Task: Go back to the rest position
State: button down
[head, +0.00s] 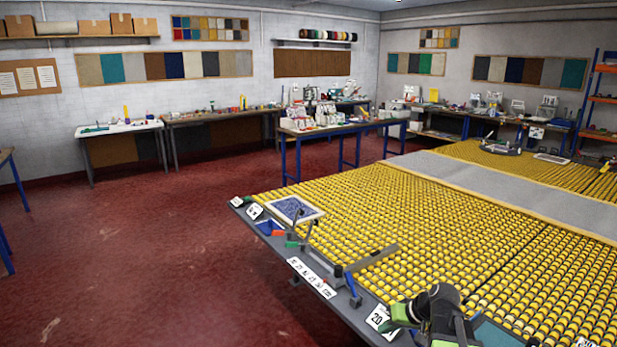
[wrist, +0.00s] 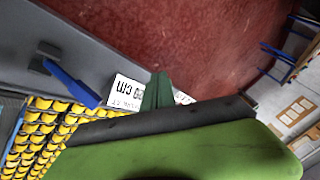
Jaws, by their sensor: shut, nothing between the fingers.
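My gripper (head: 400,313) is at the lower right of the head view, low over the front edge of the yellow roller table (head: 420,220). It is green and black. In the wrist view its dark green fingertips (wrist: 158,82) are together, with nothing held between them. A matching white card (head: 379,318) shows just left of the gripper in the head view. I cannot tell how far the fingertips are above the edge.
A blue-handled tool (wrist: 70,82) lies on the table's grey edge near the gripper. A grey metal square (head: 372,258), a long white label strip (head: 311,277) and a blue patterned rug sample (head: 294,209) are on the table. The red floor (head: 170,250) at left is open.

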jog(key=s+a+f+n+g+h, duration=0.1)
jog(key=s+a+f+g, duration=0.15)
jog(key=a, duration=0.45)
jog(key=s+a+f+n+g+h, duration=0.1)
jog(key=s+a, duration=0.3)
jog(key=a, duration=0.3)
jog(key=s+d+m+g+h, duration=0.1)
jog(key=s+d+m+h, duration=0.1)
jog(key=s+d, duration=0.1)
jog(key=shift+s+d+f+g+h, duration=0.35)
jog(key=shift+s+d+h, duration=0.05)
jog(key=shift+d, duration=0.4)
